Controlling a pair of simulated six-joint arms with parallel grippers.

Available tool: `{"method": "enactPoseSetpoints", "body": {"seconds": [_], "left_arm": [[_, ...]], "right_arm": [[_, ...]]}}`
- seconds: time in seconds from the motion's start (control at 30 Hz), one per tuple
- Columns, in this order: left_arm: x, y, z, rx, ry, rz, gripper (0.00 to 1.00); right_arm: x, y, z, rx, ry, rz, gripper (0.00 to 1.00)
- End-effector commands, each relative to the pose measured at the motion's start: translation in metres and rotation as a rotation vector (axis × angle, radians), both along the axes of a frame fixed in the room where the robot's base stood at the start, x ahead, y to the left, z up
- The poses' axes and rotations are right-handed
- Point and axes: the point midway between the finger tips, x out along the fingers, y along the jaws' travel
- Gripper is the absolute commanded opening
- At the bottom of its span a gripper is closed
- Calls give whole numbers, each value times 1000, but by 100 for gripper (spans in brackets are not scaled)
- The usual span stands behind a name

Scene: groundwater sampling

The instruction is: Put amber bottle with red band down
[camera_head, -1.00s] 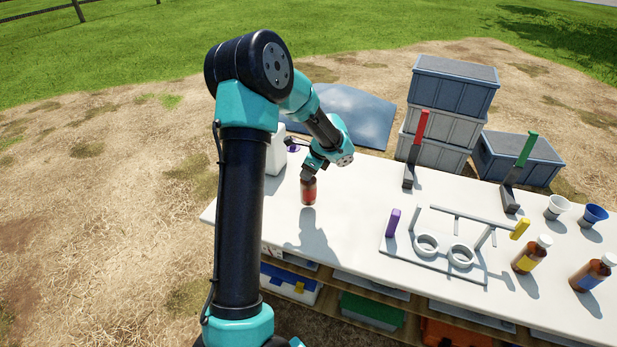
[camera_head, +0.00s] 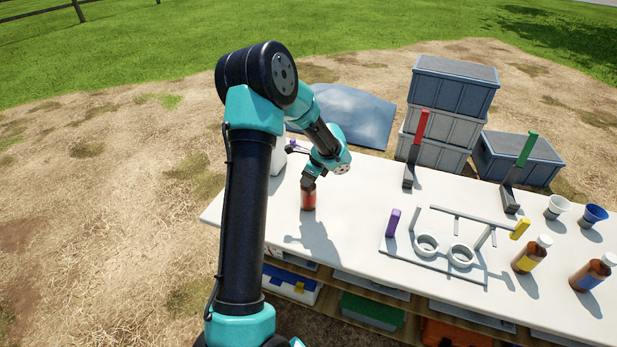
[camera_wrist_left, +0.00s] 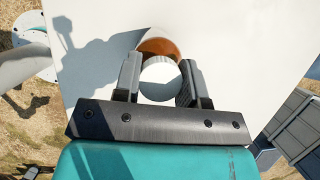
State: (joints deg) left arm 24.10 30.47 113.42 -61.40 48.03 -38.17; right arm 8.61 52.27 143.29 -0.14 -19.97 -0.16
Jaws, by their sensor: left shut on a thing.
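The amber bottle with the red band (camera_head: 308,199) is upright at the left part of the white table (camera_head: 350,235). My left gripper (camera_head: 309,182) is above it and shut on its top. In the left wrist view the bottle's white cap (camera_wrist_left: 160,80) sits between the two fingers of my left gripper (camera_wrist_left: 160,85), with amber glass showing beyond it. The bottle's base is at or just above the tabletop; I cannot tell whether it touches. My right gripper is not in view.
A rack with two rings (camera_head: 440,258) stands right of the bottle. A white container (camera_head: 277,160) is behind my arm. The tabletop around the held bottle is clear.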

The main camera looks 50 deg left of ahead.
Motion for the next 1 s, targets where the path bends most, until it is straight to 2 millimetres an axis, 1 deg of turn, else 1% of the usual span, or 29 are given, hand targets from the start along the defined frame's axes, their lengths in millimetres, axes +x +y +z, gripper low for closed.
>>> {"method": "enactPoseSetpoints", "body": {"seconds": [0.1, 0.13, 0.37, 0.63, 0.77, 0.87, 1.0], "left_arm": [[0, 0, -3, 0, 0, 0, 0], [0, 0, -3, 0, 0, 0, 41], [0, 0, -2, 0, 0, 0, 63], [0, 0, -2, 0, 0, 0, 64], [1, -1, 4, 1, -2, -1, 64], [3, -5, 14, 1, -3, 0, 64], [7, -12, 34, 1, -4, -1, 64]], "right_arm": [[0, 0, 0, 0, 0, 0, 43], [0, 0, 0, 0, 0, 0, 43], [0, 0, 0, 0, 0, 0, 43], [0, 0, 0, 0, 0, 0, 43], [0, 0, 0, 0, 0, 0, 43], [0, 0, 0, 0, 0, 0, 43], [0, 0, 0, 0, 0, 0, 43]]}}
